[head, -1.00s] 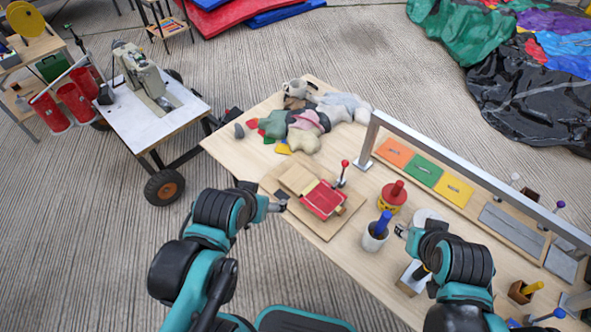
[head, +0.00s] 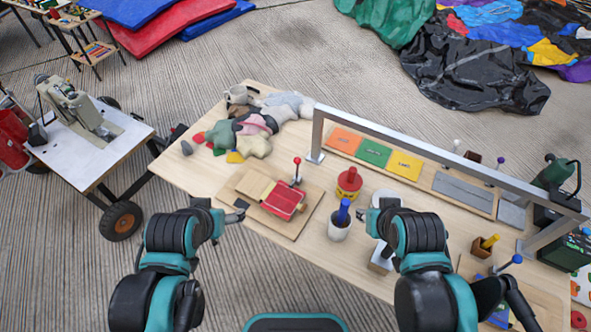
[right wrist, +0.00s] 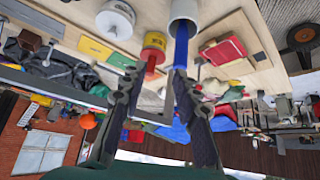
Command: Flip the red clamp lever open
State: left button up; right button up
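A wooden board (head: 297,225) lies on the table with a red clamp piece (head: 283,200) on it, which also shows in the right wrist view (right wrist: 222,52). A thin upright lever with a red ball knob (head: 297,161) stands at the board's far side, behind the red piece. My left gripper (head: 238,211) is at the board's left edge, apart from the lever; whether its fingers are open is too small to tell. My right gripper (head: 364,214) is right of a white cup, away from the board. In the right wrist view its fingers (right wrist: 157,85) are apart and empty.
The white cup (head: 339,231) holding a blue item and a red-and-yellow container (head: 348,184) stand right of the board. A metal bar frame (head: 430,147) spans the table's right part. Plush toys (head: 250,130) lie at the back left.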

jog(key=shift+w+a, duration=0.1)
jog(key=shift+w, duration=0.1)
grip_shut()
jog(key=w+a+f+n+g+y+p, duration=0.1)
jog(key=w+a+f+n+y, duration=0.3)
jog(key=w+a+n, duration=0.8)
jog(key=shift+w+a+f+n+p, duration=0.4)
jog(key=shift+w+n+p, duration=0.65)
jog(key=shift+n, duration=1.05)
jog(key=shift+w+d+f, duration=0.1)
jog(key=shift+w, duration=0.15)
